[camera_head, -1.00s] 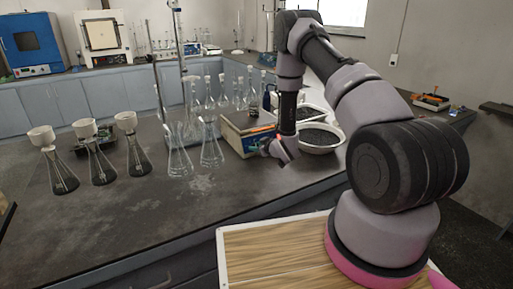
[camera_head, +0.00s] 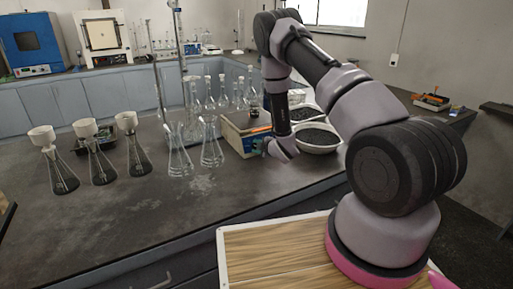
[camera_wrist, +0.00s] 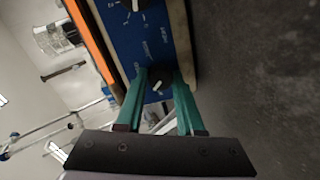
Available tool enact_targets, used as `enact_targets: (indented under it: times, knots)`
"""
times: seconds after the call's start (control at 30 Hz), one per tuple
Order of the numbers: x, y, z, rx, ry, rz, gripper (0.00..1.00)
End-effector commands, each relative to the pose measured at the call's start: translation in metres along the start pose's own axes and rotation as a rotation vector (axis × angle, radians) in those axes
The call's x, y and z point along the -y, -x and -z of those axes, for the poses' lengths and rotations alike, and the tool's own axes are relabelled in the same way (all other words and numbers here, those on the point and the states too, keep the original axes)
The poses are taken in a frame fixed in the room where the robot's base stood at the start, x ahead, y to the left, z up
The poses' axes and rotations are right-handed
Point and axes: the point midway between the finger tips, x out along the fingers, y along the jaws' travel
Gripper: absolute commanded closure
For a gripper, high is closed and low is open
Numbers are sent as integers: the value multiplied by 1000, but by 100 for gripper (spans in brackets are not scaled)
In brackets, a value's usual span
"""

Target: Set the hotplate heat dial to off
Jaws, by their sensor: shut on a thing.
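The hotplate (camera_head: 236,141) stands on the dark bench, a boxy unit with a blue front panel. In the wrist view its blue panel (camera_wrist: 152,42) fills the upper middle, with white markings too small to read surely. A black dial with a white pointer mark (camera_wrist: 158,86) sits between the teal fingertips of my gripper (camera_wrist: 160,77), which is shut on it. A second black dial (camera_wrist: 135,4) is cut off at the top edge. In the head view my gripper (camera_head: 268,149) is at the hotplate's front. Which setting the gripped dial points to is unclear.
A white bowl of dark grains (camera_head: 318,148) stands right of my gripper. Empty conical flasks (camera_head: 211,155) stand left of the hotplate, and several flasks with funnels (camera_head: 102,168) farther left. The bench front is clear.

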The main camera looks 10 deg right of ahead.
Motion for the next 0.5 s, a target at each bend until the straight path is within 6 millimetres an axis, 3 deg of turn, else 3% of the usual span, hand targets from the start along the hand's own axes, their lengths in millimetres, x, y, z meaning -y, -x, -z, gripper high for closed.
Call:
enact_targets:
  times: [0.5]
  knots:
    - [2, 0, 2, 12, 425, -2, 100]
